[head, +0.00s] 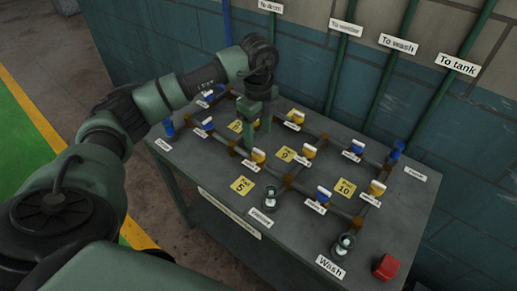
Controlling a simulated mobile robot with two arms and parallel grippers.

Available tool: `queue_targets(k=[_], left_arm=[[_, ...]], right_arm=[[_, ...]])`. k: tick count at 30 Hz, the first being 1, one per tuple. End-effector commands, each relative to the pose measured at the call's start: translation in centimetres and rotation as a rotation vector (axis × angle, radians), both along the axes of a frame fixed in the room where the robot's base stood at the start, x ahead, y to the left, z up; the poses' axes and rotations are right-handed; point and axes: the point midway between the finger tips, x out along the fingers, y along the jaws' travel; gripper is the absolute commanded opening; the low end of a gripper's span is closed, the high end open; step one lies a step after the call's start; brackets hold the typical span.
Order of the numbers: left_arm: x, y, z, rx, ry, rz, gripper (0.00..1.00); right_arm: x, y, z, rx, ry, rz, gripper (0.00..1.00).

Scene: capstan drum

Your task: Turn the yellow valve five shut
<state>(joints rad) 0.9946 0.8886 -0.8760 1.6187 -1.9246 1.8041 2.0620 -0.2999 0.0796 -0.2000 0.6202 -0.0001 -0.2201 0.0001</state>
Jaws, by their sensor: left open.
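Several valves with yellow handles stand on the pipework of the grey bench. Their small name plates are too small to read, so I cannot tell which is valve five. One yellow-handled valve (258,156) is just in front of my left gripper (259,139). Another yellow valve (308,151) stands to its right, one (297,117) behind, and one (377,188) at the far right. My left gripper is open, fingers pointing down, over the pipework. I cannot tell whether it touches anything. It partly hides the pipes behind it. My right gripper is not in view.
Blue-handled valves (323,194) stand among the yellow ones. Yellow number cards (242,186) lie on the bench (215,168). A red block (386,267) sits at the front right. Green wall pipes (383,75) rise behind. The bench's front left is fairly clear.

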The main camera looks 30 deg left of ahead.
Motion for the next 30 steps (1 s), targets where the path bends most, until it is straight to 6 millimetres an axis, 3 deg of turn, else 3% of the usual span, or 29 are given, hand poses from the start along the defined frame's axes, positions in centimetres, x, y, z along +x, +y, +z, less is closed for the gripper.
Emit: queue_targets(k=[12, 24, 26, 30], left_arm=[[-0.1, -0.2, -6.1, -0.005, 0.003, -0.005, 0.59], [0.0, -0.2, -7.3, -0.005, -0.001, -0.006, 0.59], [0.0, -0.2, -7.3, -0.005, -0.001, -0.006, 0.45], [0.0, -0.2, -7.3, -0.005, -0.001, -0.006, 0.06]], right_arm=[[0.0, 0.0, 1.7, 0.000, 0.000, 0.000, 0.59], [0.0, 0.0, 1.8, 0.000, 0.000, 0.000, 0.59], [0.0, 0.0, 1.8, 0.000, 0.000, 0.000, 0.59], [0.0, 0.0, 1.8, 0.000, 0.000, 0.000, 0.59]])
